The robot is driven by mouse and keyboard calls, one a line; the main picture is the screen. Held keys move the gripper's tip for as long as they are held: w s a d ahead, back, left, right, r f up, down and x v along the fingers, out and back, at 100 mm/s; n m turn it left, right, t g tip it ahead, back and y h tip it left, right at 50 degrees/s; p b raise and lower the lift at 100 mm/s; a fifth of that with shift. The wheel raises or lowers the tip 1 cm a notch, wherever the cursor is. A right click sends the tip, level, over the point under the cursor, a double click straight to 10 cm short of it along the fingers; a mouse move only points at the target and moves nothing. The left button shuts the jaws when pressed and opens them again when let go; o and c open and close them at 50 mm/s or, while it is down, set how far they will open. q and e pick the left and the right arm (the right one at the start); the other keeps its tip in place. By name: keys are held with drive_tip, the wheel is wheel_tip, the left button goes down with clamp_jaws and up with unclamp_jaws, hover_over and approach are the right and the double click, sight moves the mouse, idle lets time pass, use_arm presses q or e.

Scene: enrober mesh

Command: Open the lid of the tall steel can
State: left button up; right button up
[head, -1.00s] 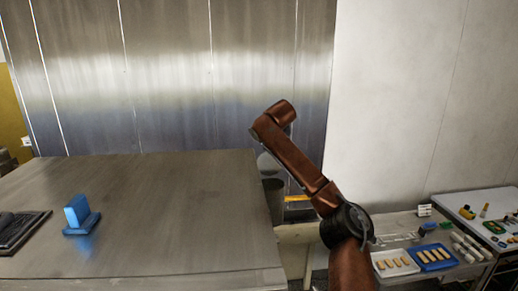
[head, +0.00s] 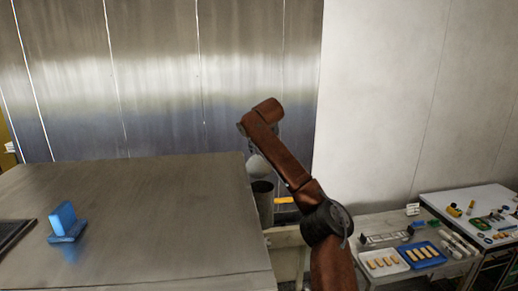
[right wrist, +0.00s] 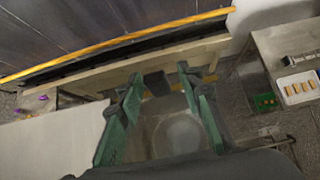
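The tall steel can (head: 264,208) stands just past the right edge of the steel table in the head view, partly behind my right arm. Its dark mouth seems uncovered. A pale round disc, apparently its lid (head: 258,166), stands tilted up above the rim; my arm covers part of it. My right gripper is mostly hidden there behind its own arm. In the right wrist view my right gripper (right wrist: 160,76) has its green fingers spread apart. A pale round shape shows between and below them; I cannot tell whether it is lid or can. My left gripper is out of view.
The steel table (head: 150,215) holds a blue block-like object (head: 65,222) and is otherwise mostly bare. At right, a side table carries a white tray (head: 384,263) and a blue tray (head: 424,255) with tan pieces. A metal wall stands behind.

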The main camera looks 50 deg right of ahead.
drive_tip(key=shift+a, duration=0.15)
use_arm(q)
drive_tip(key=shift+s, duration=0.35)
use_arm(e)
drive_tip(key=v, duration=1.2)
drive_tip(key=shift+w, duration=0.1)
